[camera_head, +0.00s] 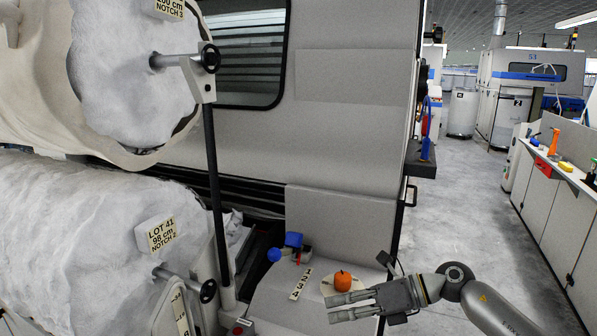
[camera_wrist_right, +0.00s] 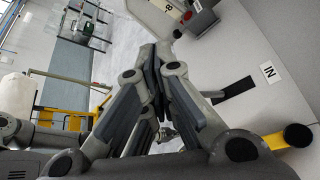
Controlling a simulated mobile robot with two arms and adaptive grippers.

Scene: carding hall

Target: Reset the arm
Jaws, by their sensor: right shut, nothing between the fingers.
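My right arm (camera_head: 495,305) comes in from the lower right in the head view. My right gripper (camera_head: 335,307) is level, points left and is shut and empty. My left gripper is not in view.
Large white fibre rolls (camera_head: 75,235) with handwheels (camera_head: 209,290) fill the left. A grey machine panel (camera_head: 340,228) stands behind my gripper. An open aisle floor (camera_head: 465,200) runs right of it, beside a cabinet row (camera_head: 560,205).

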